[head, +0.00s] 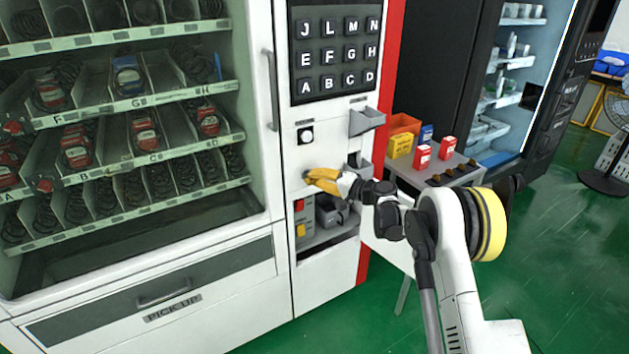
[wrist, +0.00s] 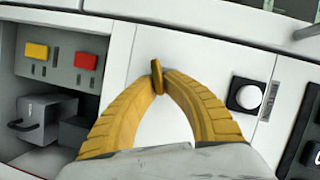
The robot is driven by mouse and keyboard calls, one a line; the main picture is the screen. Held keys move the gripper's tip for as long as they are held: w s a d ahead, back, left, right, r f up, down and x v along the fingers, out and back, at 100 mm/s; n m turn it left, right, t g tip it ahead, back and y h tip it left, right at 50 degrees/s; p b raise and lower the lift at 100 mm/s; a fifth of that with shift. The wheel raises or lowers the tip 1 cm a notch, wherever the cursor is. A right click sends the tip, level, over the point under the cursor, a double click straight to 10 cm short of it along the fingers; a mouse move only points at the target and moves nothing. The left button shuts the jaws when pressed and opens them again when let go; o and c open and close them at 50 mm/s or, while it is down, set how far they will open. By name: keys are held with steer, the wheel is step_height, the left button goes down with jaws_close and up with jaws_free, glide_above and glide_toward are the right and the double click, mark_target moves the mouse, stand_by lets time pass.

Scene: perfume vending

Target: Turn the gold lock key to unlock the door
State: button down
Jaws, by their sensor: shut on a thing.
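The gold lock key (wrist: 157,78) stands out from the white front panel of the vending machine in the wrist view. My gripper (wrist: 159,88) has its two yellow ribbed fingers closed on the key from both sides, with the fingertips at the panel. In the head view my gripper (head: 308,176) reaches the panel below the round button, and its fingers hide the key there.
A round button (wrist: 246,97) sits right of the key. The open compartment (wrist: 55,95) at left holds red and yellow buttons and a grey box. A keypad (head: 335,55) is above.

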steer(key=shift+f+m+y+b, duration=0.15)
steer(key=shift+m+y+b, duration=0.25)
steer(key=shift+m, duration=0.55)
steer(key=shift+f+m+y+b, duration=0.1)
steer(key=shift+m+y+b, duration=0.3)
steer(key=shift+m, duration=0.55)
steer(key=c, duration=1.5)
jaws_free()
steer(key=v, duration=1.2)
steer(key=shift+f, duration=0.2)
steer(key=shift+s+a, duration=0.1)
